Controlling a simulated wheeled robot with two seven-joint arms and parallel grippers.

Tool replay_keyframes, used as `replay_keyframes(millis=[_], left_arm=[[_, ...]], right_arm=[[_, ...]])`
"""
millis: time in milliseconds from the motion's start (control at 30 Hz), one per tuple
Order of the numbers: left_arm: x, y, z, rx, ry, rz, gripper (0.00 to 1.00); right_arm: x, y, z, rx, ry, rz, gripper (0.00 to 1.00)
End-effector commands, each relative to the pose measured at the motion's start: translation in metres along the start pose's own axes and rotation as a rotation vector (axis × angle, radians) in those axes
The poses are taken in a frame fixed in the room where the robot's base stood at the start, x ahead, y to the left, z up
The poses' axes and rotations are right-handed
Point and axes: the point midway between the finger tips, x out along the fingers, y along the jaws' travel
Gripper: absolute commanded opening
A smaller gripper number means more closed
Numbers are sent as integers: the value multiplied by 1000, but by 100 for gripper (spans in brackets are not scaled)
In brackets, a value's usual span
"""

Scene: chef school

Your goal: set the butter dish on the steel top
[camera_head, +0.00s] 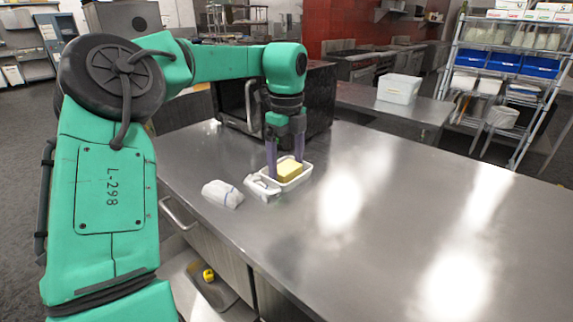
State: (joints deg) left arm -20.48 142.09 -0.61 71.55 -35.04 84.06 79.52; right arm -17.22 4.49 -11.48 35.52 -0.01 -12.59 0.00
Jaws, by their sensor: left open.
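My left gripper (284,172) points down over the dish from above. Its two fingers are apart, with one at the dish's left side and the other by the butter and far wall. I cannot tell whether the fingers touch the dish. My right gripper is not in view.
A folded white cloth (223,194) lies left of the dish, near the counter edge. A white object (262,186) lies beside the dish. A black microwave (318,100) stands behind my gripper. The counter's right and front are clear. A white bin (398,88) stands on a further counter.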

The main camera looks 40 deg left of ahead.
Motion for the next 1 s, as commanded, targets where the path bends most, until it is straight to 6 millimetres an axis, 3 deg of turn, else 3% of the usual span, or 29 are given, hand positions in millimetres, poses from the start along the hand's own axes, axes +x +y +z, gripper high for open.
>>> replay_keyframes(millis=[267, 467, 600, 733, 1000], left_arm=[[-13, -1, 0, 0, -2, -2, 100], [-60, -1, 1, -1, -4, -6, 100], [-106, -1, 0, -1, -1, -4, 100], [-135, -1, 0, 0, 0, -2, 100], [-146, 0, 0, 0, 1, 0, 100]], right_arm=[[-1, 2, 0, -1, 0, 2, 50], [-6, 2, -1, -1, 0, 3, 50], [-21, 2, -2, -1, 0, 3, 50], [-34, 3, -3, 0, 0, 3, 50], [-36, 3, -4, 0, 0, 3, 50]])
